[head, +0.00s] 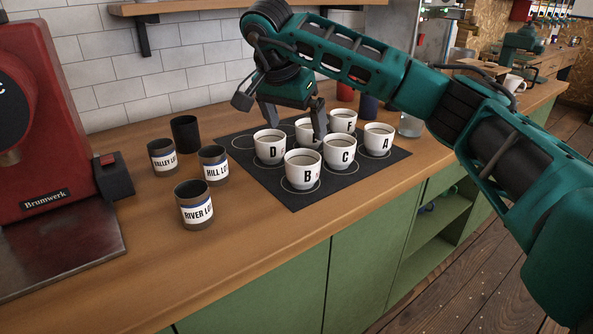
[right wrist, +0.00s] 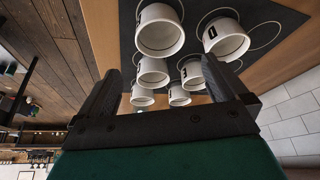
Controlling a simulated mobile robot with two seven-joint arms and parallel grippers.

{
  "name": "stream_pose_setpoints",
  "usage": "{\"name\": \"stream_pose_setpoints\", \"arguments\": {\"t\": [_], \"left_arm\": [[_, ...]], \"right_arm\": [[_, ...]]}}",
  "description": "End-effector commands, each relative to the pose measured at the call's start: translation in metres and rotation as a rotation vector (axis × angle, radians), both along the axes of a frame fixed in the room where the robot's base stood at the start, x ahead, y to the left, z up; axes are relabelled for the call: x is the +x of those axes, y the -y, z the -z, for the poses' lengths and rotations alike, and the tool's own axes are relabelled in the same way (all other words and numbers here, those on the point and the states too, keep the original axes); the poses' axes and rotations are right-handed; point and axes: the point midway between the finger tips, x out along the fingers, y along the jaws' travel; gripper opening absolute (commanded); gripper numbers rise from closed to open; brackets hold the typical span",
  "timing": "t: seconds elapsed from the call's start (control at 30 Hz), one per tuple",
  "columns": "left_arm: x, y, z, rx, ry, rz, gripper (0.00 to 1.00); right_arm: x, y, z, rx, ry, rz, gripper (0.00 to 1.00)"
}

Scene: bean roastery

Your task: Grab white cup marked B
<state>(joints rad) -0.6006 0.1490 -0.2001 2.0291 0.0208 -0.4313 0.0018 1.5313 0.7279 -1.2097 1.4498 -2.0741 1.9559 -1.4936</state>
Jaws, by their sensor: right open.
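The white cup marked B (head: 303,170) stands upright at the front of a dark mat (head: 297,200). In the right wrist view a large white cup (right wrist: 160,32) at the top looks like the same one, but its letter is not seen. My right gripper (head: 296,128) is open, pointing down above the mat's back part, behind cup B and apart from it. Its fingers come down around the partly hidden cup marked E (head: 303,130); I cannot tell whether they touch it. My left gripper is not in view.
Cups D (head: 269,147), C (head: 340,153), A (head: 377,139) and F (head: 343,120) stand close around on the mat. Labelled dark canisters (head: 196,205) stand to the left, beside a red machine (head: 45,120). The wooden counter (head: 200,270) in front is clear.

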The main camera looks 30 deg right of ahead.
Motion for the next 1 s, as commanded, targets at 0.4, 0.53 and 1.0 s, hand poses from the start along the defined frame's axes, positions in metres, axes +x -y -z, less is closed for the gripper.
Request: {"name": "stream_pose_setpoints", "arguments": {"t": [0.4, 0.53, 1.0], "left_arm": [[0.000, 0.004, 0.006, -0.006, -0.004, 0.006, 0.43], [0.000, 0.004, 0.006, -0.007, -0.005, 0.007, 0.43], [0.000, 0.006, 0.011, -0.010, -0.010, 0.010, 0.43]], "right_arm": [[0.011, 0.027, 0.058, -0.017, -0.002, 0.008, 1.00], [0.013, 0.030, 0.066, -0.017, 0.000, 0.005, 1.00], [0.022, 0.038, 0.117, -0.015, 0.000, 0.006, 1.00]]}}
